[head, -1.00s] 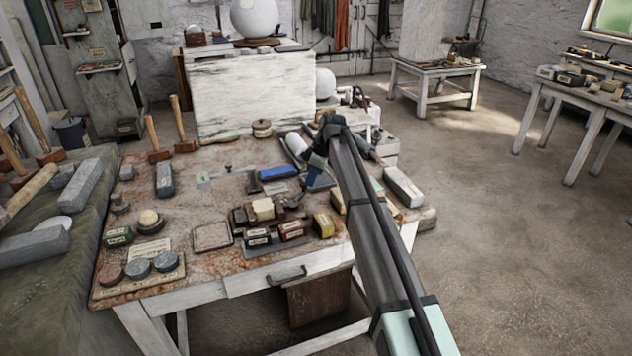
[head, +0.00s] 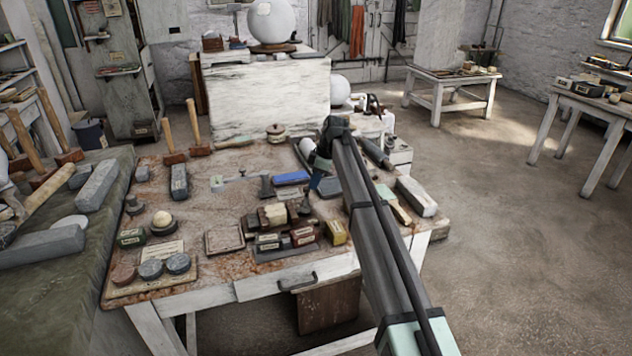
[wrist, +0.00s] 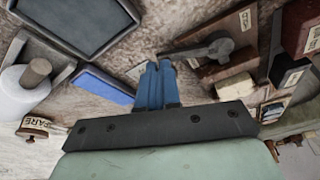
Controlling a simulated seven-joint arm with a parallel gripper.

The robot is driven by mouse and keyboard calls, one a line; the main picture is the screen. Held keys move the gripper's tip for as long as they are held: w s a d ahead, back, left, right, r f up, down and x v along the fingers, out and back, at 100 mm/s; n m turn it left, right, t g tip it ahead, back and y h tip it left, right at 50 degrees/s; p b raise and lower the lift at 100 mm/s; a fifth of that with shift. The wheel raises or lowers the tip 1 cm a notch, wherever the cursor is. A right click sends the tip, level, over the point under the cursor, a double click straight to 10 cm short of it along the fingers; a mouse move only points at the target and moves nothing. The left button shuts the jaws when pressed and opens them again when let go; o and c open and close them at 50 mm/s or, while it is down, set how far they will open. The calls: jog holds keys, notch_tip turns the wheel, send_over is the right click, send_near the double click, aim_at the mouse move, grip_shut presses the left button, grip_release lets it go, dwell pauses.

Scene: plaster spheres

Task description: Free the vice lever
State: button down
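In the wrist view, a grey metal lever (wrist: 205,50) with a rounded end lies across a brown wooden block (wrist: 225,65), the part that looks most like the vice lever. Its thin end reaches left to the tips of my gripper (wrist: 157,64). The blue fingers are close together with almost no gap. I cannot tell whether the lever's end is between them or just beyond them. In the head view, my gripper (head: 318,177) is low over the bench, right of a blue box (head: 292,178). I cannot make out the lever there.
The rusty-topped workbench (head: 205,205) is crowded. Around my gripper in the wrist view are the blue box (wrist: 103,85), a dark tray (wrist: 75,25) and a white cylinder (wrist: 25,92). A yellow box (head: 335,232) and grey block (head: 416,196) lie nearer the bench's right side.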

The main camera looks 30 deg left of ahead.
jog(key=shift+f, duration=0.1)
jog(key=shift+w+d, duration=0.35)
jog(key=shift+d, duration=0.1)
jog(key=w+d+v, duration=0.1)
jog(key=w+v, duration=0.1)
jog(key=v, duration=0.9)
jog(key=shift+d, duration=0.4)
jog(key=shift+f, duration=0.1)
